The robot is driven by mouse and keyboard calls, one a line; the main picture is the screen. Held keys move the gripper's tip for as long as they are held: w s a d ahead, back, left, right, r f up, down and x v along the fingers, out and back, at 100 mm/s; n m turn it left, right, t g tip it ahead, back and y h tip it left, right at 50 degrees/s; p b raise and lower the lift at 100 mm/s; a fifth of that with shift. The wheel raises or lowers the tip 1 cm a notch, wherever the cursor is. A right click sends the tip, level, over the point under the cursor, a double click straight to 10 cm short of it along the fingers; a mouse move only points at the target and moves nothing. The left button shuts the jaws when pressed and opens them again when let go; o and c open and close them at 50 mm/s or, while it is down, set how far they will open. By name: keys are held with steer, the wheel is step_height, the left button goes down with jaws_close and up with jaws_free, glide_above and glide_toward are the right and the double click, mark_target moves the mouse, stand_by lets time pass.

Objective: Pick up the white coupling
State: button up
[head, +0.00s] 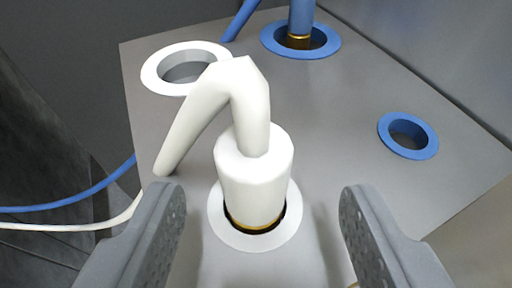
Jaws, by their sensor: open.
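The white coupling (254,182) stands upright in a white-ringed hole (226,234) in the grey panel, with a brass-coloured band at its base. A white hose (243,95) bends out of its top and hangs down to the left. My gripper (262,215) is open, with one grey finger on each side of the coupling. The coupling stands between the fingers, with a gap to each of them. I cannot tell how far the fingertips are above the panel.
A blue coupling (300,20) stands in a blue-ringed hole at the back. An empty white ring (152,82) is at the back left and an empty blue ring (409,153) at the right. A blue hose (75,204) runs on the left. A grey wall (430,50) borders the right.

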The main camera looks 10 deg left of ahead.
mark_target(257, 150)
steer(key=shift+b+x, duration=0.95)
steer(key=shift+x, duration=2.4)
steer(key=shift+s+a, duration=0.1)
steer(key=shift+a, duration=0.05)
steer(key=c, duration=1.1)
